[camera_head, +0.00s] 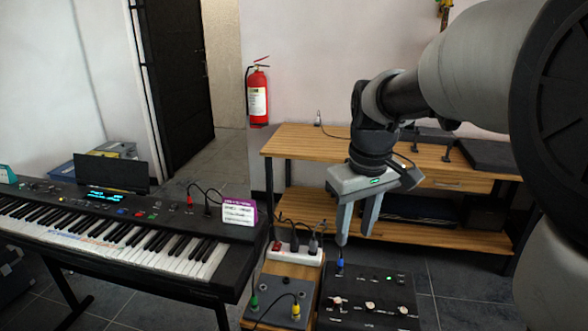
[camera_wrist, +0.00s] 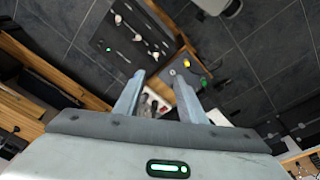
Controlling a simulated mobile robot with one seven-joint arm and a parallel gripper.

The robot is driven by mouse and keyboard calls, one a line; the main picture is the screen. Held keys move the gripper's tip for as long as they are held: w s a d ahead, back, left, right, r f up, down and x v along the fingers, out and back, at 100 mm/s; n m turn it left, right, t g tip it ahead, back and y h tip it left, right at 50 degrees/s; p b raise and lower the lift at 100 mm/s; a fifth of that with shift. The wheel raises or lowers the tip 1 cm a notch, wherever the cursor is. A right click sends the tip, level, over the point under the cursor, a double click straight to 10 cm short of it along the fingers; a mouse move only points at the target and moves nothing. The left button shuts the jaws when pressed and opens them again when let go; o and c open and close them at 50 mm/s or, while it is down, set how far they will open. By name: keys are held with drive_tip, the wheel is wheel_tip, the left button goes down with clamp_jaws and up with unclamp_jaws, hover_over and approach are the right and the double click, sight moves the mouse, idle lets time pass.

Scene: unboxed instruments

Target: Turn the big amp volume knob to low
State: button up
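A black box with a row of light-coloured knobs (camera_head: 370,306), which looks like the big amp (camera_head: 368,287), stands at the bottom centre of the head view. A blue plug (camera_head: 340,266) stands at its back left edge and a small green light shows on it. In the wrist view the same black box (camera_wrist: 130,58) and its knobs (camera_wrist: 137,38) lie beyond and left of the fingers. Which knob is volume I cannot read. My gripper (camera_head: 354,236) is open and empty, pointing down above the box's back edge. Its two spread fingers (camera_wrist: 159,78) touch nothing.
A smaller grey box (camera_head: 275,300) with green and yellow plugs sits on a wooden surface left of the amp. A power strip (camera_head: 297,252) lies behind it. A keyboard (camera_head: 120,235) fills the left, and a wooden bench (camera_head: 300,142) stands behind my gripper.

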drive_tip(key=n+g+b, duration=0.2)
drive_tip(key=b, duration=0.1)
approach(338, 300)
wheel_tip(338, 300, down, 8)
drive_tip(key=b, duration=0.3)
drive_tip(key=shift+s+a, duration=0.1)
drive_tip(key=shift+s, duration=0.05)
clamp_jaws()
